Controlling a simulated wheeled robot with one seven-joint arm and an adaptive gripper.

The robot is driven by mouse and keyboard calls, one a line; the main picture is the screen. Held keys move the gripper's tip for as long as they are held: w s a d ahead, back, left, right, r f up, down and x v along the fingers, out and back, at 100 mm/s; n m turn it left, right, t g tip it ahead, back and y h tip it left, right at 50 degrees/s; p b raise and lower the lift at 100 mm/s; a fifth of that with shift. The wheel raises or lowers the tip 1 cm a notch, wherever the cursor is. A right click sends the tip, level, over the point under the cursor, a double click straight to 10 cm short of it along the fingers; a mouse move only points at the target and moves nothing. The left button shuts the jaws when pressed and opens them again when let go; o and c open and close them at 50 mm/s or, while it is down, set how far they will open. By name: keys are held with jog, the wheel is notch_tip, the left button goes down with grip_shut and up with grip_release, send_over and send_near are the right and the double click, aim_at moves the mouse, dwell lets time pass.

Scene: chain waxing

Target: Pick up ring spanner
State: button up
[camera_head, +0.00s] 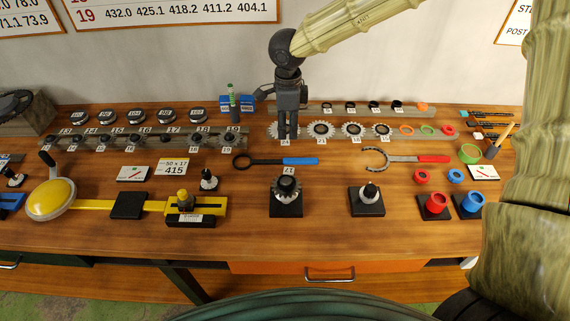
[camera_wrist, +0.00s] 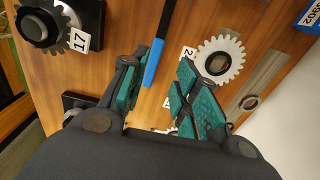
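The ring spanner (camera_head: 285,161) lies flat on the workbench, with a black ring end at left and a blue handle at right in the head view. In the wrist view its blue handle (camera_wrist: 155,62) and part of its black shaft show; the ring end is out of view. My gripper (camera_head: 288,137) hangs pointing down behind the spanner, by the row of gears. In the wrist view my gripper (camera_wrist: 164,62) has its green-padded fingers apart with nothing held. The handle's end lies beyond the fingers, closer to the left one.
A red-handled hook spanner (camera_head: 415,158) lies to the right. A toothed gear (camera_wrist: 219,60) is close to the right finger. A sprocket stand (camera_head: 286,193) is in front of the spanner. Bare wood (camera_head: 325,180) lies between the stands.

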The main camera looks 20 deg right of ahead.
jog(key=f, duration=0.1)
send_over(289, 159)
jog(key=f, duration=0.5)
jog(key=shift+w+a, duration=0.15)
jog(key=shift+w, duration=0.05)
jog(key=shift+s+f+p, duration=0.15)
jog(key=shift+f+p, duration=0.5)
jog(key=shift+s+d+f+p, duration=0.1)
jog(key=shift+f+p, duration=0.3)
jog(key=shift+f, duration=0.75)
jog(key=shift+s+d+f+p, duration=0.1)
jog(key=shift+f+p, duration=0.3)
jog(key=shift+f, duration=0.75)
jog(key=shift+w, duration=0.1)
jog(key=shift+c, duration=0.2)
grip_shut()
